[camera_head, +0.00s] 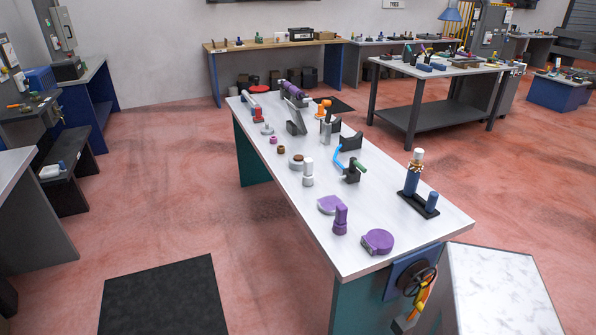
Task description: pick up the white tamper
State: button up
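A small white upright piece (308,174) with a narrow waist stands on the long light-topped workbench (290,205), near its middle. It looks like the white tamper, though it is small in this view. It stands free, with a grey round piece holding something brown (297,161) just behind and left of it. My gripper is not in view, so its state and its distance from the tamper do not show.
Purple parts (340,220) stand near the bench's front end. A blue cylinder with a white top (412,178) stands on a black base at right. A handwheel (418,281) juts from the front end, beside a white-topped block (500,285). Red floor left of the bench is open around a black mat (165,300).

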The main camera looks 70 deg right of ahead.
aim_at(308, 176)
jog(key=z, duration=0.35)
jog(key=i, duration=0.65)
jog(key=z, duration=0.9)
jog(key=i, duration=0.55)
jog(key=z, duration=0.4)
